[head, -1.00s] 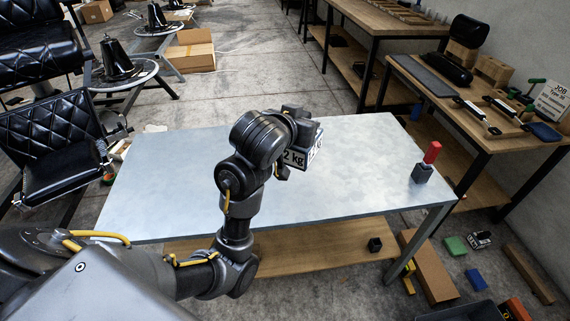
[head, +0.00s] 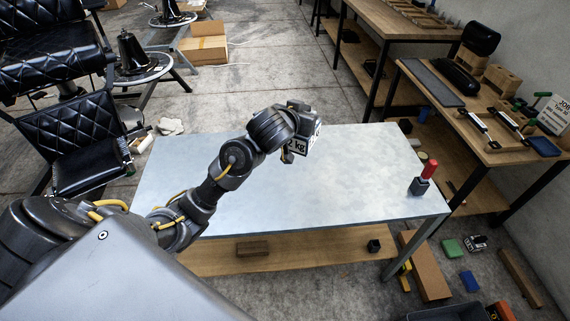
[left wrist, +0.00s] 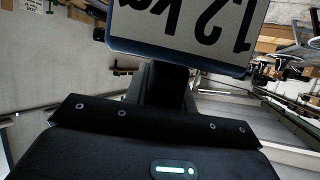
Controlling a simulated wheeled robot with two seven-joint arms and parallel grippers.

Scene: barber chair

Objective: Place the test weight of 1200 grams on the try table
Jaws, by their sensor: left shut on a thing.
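The weight appears raised above the top. I see no sign naming the try table. My right gripper is out of view.
A dark block with a red handle (head: 424,180) stands at the table's right edge. Black padded chairs (head: 85,165) are at the left. A wooden workbench (head: 490,135) with tools stands at the right. The table's middle and front are clear.

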